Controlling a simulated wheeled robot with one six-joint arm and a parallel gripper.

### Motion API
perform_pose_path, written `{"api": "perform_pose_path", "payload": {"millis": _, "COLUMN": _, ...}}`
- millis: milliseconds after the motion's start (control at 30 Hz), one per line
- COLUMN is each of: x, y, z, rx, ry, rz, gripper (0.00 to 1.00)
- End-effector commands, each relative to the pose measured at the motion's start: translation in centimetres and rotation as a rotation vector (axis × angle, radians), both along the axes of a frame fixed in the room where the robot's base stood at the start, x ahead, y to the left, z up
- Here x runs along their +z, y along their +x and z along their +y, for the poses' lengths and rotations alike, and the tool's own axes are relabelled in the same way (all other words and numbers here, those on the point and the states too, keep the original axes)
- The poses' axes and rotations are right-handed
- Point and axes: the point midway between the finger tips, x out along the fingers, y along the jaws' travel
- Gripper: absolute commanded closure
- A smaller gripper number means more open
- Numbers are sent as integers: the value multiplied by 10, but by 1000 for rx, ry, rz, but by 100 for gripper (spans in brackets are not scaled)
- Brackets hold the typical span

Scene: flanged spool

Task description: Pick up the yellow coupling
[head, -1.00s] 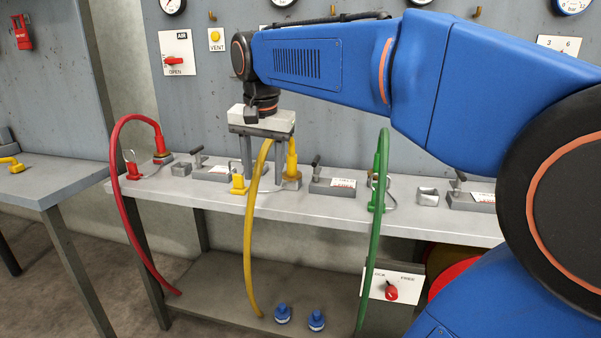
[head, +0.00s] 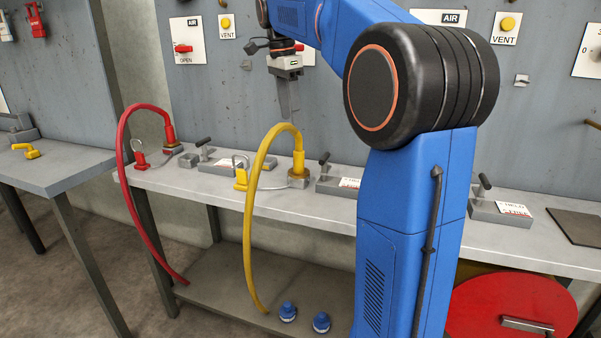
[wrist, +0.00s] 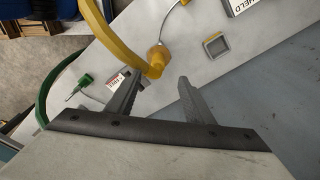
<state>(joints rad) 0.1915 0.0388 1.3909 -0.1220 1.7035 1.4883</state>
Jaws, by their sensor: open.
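The yellow coupling (head: 298,162) is at the upper end of a yellow hose (head: 250,215). It stands upright on a brass-coloured fitting (head: 297,180) on the grey bench. My gripper (head: 288,112) hangs above and behind the hose's arch, fingers pointing down, apart from the coupling. In the wrist view, my gripper (wrist: 160,82) is open, with nothing between its fingers. The coupling (wrist: 151,68) shows there just past the fingertips. A small yellow tethered piece (head: 240,179) with a wire ring stands left of the coupling.
A red hose (head: 123,190) arches at the bench's left. Clamp blocks with levers (head: 336,185) stand along the bench. Two blue fittings (head: 288,311) lie on the lower shelf. A green hose (wrist: 58,88) shows in the wrist view. The panel wall is close behind.

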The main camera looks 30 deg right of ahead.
Motion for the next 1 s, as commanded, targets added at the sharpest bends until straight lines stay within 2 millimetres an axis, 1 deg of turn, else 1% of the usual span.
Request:
{"api": "perform_pose_path", "payload": {"millis": 33, "x": -10, "y": -1, "z": -1, "rx": 0, "ry": 0, "rz": 3, "gripper": 52}}
{"api": "perform_pose_path", "payload": {"millis": 100, "x": -22, "y": -1, "z": -3, "rx": 1, "ry": 0, "rz": 3, "gripper": 52}}
{"api": "perform_pose_path", "payload": {"millis": 400, "x": -73, "y": -2, "z": -9, "rx": 2, "ry": 1, "rz": 2, "gripper": 52}}
{"api": "perform_pose_path", "payload": {"millis": 533, "x": -89, "y": -2, "z": -11, "rx": 2, "ry": 0, "rz": 1, "gripper": 52}}
{"api": "perform_pose_path", "payload": {"millis": 767, "x": -101, "y": -3, "z": -13, "rx": 2, "ry": 0, "rz": 0, "gripper": 52}}
{"api": "perform_pose_path", "payload": {"millis": 1000, "x": -131, "y": -8, "z": -22, "rx": 3, "ry": 0, "rz": 1, "gripper": 52}}
